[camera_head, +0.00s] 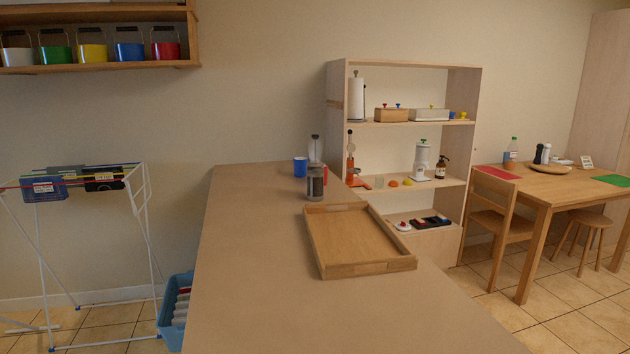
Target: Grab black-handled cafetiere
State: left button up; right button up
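The cafetiere (316,187) stands upright on the long counter, just behind the wooden tray. It looks like a clear and grey cylinder with a dark band near its top; its handle is too small to make out. A second tall, pale object (315,149) shows right behind it and is partly hidden by it. I cannot tell from here what that object is. Neither of my grippers shows in the head view.
A wooden tray (322,263) lies empty on the counter (250,290). A blue cup (300,167) and a red item (324,174) stand close to the cafetiere. A shelf unit (337,120) rises behind on the right. The counter's left and front parts are clear.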

aim_at(315, 172)
jog(key=z, duration=0.35)
jog(key=l+z, duration=0.3)
jog(key=i+l+z, duration=0.1)
jog(key=l+z, duration=0.15)
jog(key=l, duration=0.15)
jog(key=i+l+z, duration=0.15)
jog(key=l+z, duration=0.15)
jog(key=i+l+z, duration=0.3)
jog(key=i+l, duration=0.3)
jog(key=i+l+z, duration=0.3)
jog(key=i+l, duration=0.2)
jog(key=i, duration=0.15)
jog(key=i+j+u, duration=0.15)
jog(key=i+u, duration=0.45)
jog(key=u, duration=0.2)
jog(key=i+u, duration=0.3)
jog(key=u, duration=0.15)
jog(key=i+l+u, duration=0.15)
jog(key=i+u, duration=0.25)
jog(key=i+j+u, duration=0.1)
jog(key=i+u, duration=0.3)
jog(key=i, duration=0.3)
jog(key=i+l+u, duration=0.1)
jog(key=i+u, duration=0.35)
jog(key=i, duration=0.2)
